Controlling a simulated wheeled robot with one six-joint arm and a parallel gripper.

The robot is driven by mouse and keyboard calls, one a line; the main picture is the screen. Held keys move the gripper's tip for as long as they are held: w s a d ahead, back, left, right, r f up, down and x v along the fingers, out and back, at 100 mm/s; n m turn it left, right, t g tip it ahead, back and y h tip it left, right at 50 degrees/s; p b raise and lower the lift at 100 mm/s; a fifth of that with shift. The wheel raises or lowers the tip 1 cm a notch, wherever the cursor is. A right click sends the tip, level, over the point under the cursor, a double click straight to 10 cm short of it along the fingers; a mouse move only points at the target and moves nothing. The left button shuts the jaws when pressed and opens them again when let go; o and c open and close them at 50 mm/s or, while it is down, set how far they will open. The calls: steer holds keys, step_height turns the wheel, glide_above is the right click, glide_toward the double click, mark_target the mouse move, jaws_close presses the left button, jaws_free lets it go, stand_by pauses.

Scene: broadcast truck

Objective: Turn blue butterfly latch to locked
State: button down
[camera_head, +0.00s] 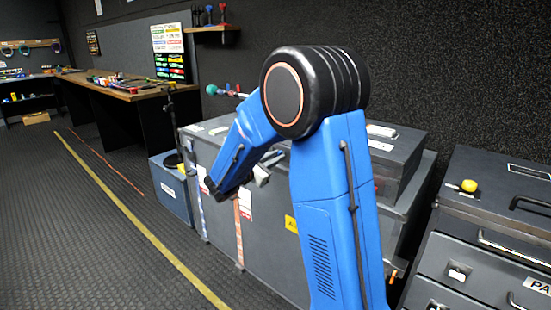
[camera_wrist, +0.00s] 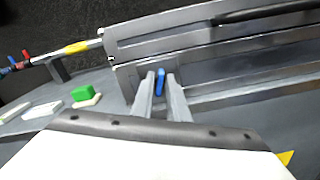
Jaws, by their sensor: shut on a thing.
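The blue butterfly latch (camera_wrist: 160,83) shows in the wrist view as a small upright blue tab at the edge of a grey case (camera_wrist: 215,50). My gripper (camera_wrist: 161,77) has its two grey fingers on either side of the tab and is shut on it. The tab's lower part and any lock marking cannot be made out. In the head view my blue arm reaches over the large grey case (camera_head: 265,240), and the latch and fingertips are hidden behind the arm.
A green block (camera_wrist: 83,93) on a pale base and flat white pieces (camera_wrist: 42,110) lie left of the fingers. A drawer unit (camera_head: 475,265) with a yellow knob (camera_head: 469,185) stands right. A smaller box (camera_head: 170,190) stands left. The floor at left is clear.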

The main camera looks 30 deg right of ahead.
steer(key=m, duration=1.3)
steer(key=shift+s+f+m, duration=0.15)
steer(key=shift+f+m, duration=0.15)
stand_by(0.4)
steer(key=c, duration=1.9)
jaws_free()
steer(key=v, duration=1.7)
steer(key=shift+a+r, duration=0.1)
steer(key=shift+a, duration=0.1)
steer(key=shift+s, duration=0.1)
